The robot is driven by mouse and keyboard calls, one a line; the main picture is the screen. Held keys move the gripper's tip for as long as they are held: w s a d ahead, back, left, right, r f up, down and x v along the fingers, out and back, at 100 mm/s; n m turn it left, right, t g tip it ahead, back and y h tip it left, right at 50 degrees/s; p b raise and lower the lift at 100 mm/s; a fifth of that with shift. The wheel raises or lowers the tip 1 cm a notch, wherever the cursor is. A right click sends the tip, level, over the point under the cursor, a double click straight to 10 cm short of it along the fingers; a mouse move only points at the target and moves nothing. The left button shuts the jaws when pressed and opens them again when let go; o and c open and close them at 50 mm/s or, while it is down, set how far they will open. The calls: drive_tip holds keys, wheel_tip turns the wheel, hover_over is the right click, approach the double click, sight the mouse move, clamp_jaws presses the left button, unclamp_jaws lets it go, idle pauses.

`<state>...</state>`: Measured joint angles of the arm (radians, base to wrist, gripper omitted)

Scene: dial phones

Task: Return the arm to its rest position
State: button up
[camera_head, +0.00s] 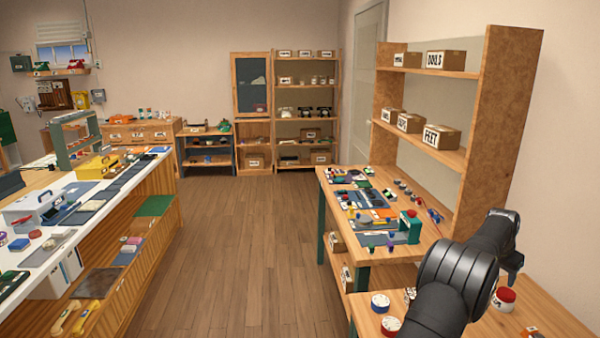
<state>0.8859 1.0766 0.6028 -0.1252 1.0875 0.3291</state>
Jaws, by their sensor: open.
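My black arm (460,277) rises from the bottom edge at the lower right, over the near end of the wooden workbench. It bends at a thick rounded joint, and a dark end part hangs at its right side. I cannot make out any gripper fingers. The arm hides part of the bench top behind it. A red-topped round piece (504,296) lies on the bench just right of the arm.
The workbench (400,254) holds dark mats, small coloured parts and a green-framed stand (410,222). Shelves with labelled boxes (441,138) stand behind it. A white-topped counter (20,262) with phones and trays runs along the left. The wooden floor (235,250) between is clear.

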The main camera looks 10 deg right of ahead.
drive_tip(key=s+a+f+m, duration=0.1)
drive_tip(key=s+a, duration=0.8)
drive_tip(key=s, duration=0.2)
drive_tip(key=s+a+f+m+g, duration=0.1)
drive_tip(key=s+a+f+m, duration=0.1)
drive_tip(key=s+a, duration=0.7)
drive_tip(key=s, duration=0.3)
drive_tip(key=shift+a+m, duration=0.2)
drive_tip(key=shift+m, duration=0.1)
